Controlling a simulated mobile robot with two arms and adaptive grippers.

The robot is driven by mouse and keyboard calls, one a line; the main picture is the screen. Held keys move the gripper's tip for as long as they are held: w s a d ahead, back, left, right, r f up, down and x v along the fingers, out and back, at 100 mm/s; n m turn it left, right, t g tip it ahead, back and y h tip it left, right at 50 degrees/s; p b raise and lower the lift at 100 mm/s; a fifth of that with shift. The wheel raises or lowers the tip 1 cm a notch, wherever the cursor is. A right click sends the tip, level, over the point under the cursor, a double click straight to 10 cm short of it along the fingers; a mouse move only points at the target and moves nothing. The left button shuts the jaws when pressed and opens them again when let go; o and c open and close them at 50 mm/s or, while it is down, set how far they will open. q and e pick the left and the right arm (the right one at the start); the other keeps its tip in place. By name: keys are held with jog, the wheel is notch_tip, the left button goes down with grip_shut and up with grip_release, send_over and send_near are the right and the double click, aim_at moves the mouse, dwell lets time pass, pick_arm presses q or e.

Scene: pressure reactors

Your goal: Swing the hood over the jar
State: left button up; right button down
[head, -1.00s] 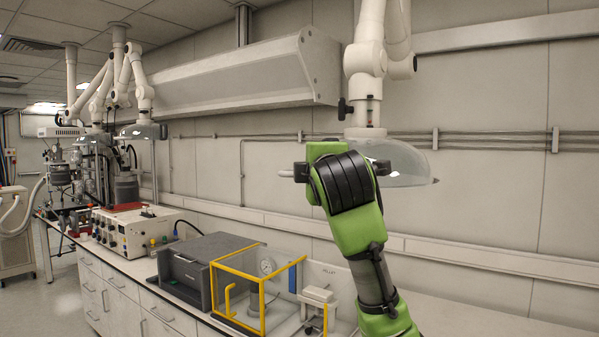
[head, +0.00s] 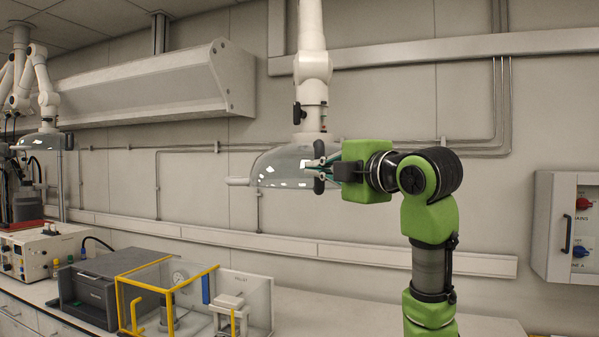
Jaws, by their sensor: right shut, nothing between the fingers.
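A clear hood (head: 277,166) hangs from a white jointed extraction arm (head: 313,66) in the middle of the head view, above the bench. My right gripper (head: 322,168) comes from the right, its shut fingers pointing left at the hood's right side. They overlap the hood in the picture; I cannot tell whether they touch it. Nothing is held between them. No jar can be made out under this hood. My left gripper is not in view.
A yellow-framed clear box (head: 127,301) with a gauge, a grey box (head: 98,279) and a control unit (head: 40,247) stand on the bench. A second hood (head: 42,142) hangs at far left. A wall cabinet (head: 545,215) is at right.

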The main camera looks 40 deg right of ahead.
jog(key=shift+s+d, duration=0.1)
jog(key=shift+d, duration=0.05)
dwell(0.3)
jog(key=s+a, duration=0.2)
jog(key=s, duration=1)
jog(key=shift+w+f, duration=0.1)
